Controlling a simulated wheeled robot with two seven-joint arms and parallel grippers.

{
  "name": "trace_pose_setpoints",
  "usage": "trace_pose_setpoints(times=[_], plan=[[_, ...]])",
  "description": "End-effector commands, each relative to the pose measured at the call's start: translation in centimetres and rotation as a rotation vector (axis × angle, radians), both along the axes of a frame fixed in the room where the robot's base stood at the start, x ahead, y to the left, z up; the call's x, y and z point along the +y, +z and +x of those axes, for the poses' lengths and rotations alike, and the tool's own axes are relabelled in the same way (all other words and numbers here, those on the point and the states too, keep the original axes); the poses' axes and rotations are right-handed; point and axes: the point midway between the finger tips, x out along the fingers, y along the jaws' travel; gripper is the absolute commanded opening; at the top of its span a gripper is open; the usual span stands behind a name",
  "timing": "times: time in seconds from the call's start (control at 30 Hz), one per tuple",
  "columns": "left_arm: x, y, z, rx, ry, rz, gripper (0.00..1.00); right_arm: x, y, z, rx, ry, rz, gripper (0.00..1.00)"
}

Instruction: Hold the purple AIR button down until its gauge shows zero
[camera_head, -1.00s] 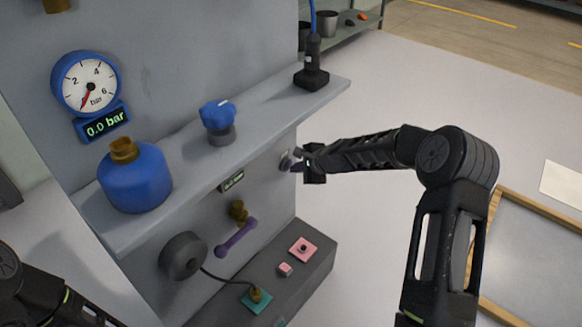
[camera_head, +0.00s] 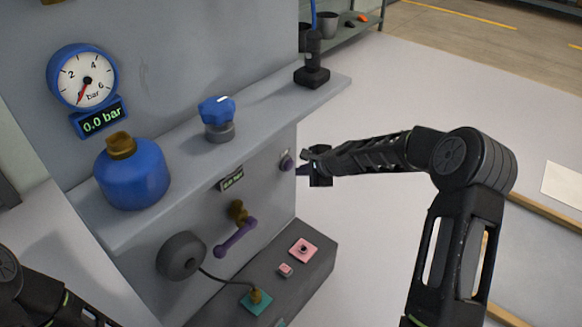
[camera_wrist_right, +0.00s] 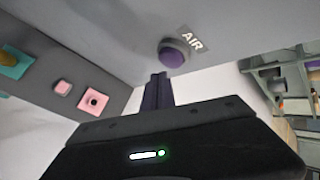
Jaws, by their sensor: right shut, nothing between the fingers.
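The purple AIR button (camera_head: 287,162) sits on the grey panel's front face, below the shelf. It shows large in the right wrist view (camera_wrist_right: 172,56) beside its AIR label (camera_wrist_right: 192,41). My right gripper (camera_head: 300,169) is shut and empty; its fingertips (camera_wrist_right: 158,80) are just short of the button, with a small gap. The blue round gauge (camera_head: 84,80) has its red needle near the low end, and its green display (camera_head: 102,118) reads 0.0 bar. A smaller display (camera_head: 232,181) under the shelf is hard to read. My left arm shows at the lower left, its gripper out of view.
A blue bottle (camera_head: 132,175), a blue knob (camera_head: 217,117) and a black device (camera_head: 312,70) stand on the shelf.

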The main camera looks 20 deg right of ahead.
Motion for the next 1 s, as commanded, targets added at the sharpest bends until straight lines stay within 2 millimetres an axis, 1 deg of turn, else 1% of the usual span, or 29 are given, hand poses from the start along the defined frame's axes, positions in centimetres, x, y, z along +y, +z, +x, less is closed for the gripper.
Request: trace_pose_setpoints(times=[0.13, 0.4, 0.53, 1.0], plan=[[0.0, -1.0, 0.0, 0.000, 0.000, 0.000, 0.36, -0.7, -0.3, -0.8, 0.000, -0.002, -0.001, 0.00], [0.0, -3.1, 0.0, 0.000, 0.000, 0.000, 0.36, -2.0, -0.4, -3.2, -0.001, -0.003, -0.002, 0.00], [0.0, -3.5, 0.0, -0.001, 0.000, 0.000, 0.36, -2.4, -0.2, -4.0, 0.000, -0.002, -0.001, 0.00], [0.0, -3.7, 0.0, 0.000, 0.000, 0.000, 0.36, -2.5, -0.2, -4.2, 0.000, -0.001, -0.001, 0.00]])
